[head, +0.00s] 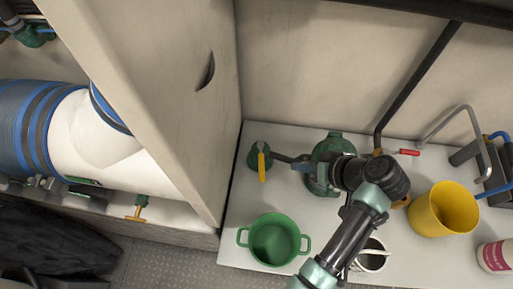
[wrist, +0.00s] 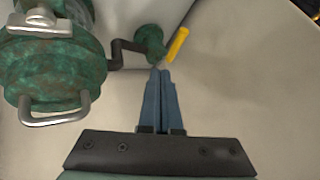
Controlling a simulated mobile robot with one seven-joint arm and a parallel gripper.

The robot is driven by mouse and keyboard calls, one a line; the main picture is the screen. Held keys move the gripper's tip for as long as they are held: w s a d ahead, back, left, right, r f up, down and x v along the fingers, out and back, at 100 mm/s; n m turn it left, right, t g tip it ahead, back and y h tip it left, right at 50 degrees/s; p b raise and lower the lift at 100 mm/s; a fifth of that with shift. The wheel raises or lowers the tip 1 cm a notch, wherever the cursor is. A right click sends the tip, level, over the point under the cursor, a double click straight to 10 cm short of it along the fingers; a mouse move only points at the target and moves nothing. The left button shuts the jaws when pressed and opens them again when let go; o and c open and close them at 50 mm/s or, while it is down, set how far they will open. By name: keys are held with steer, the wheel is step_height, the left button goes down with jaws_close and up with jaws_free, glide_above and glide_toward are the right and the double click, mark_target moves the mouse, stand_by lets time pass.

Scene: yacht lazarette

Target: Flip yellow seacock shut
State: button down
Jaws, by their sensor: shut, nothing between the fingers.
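The yellow seacock is a small green valve body (head: 255,155) with a yellow lever (head: 262,165), left of centre on the white shelf in the head view. The lever points toward the picture's bottom, roughly crosswise to the dark pipe on the valve's right. In the wrist view the yellow lever (wrist: 178,44) is at top centre, slanting, beside the green body (wrist: 150,36). My gripper (wrist: 160,72) is shut and empty; its blue fingertips appear just below the valve and lever, with no clear contact.
A green strainer (wrist: 55,65) with metal handles stands left of my fingers. A green pot (head: 274,242), a mug (head: 371,257) and a yellow bucket (head: 443,209) stand on the shelf. A tall panel (head: 150,80) rises left of the valve. Another valve (head: 138,210) has an orange handle.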

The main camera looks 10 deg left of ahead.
mark_target(261, 162)
steer(key=s+x, duration=0.1)
steer(key=x, duration=0.9)
steer(key=shift+s+a+f+y, duration=0.3)
steer(key=shift+s+a+f, duration=0.05)
steer(key=shift+a+f, duration=0.05)
steer(key=shift+a, duration=0.1)
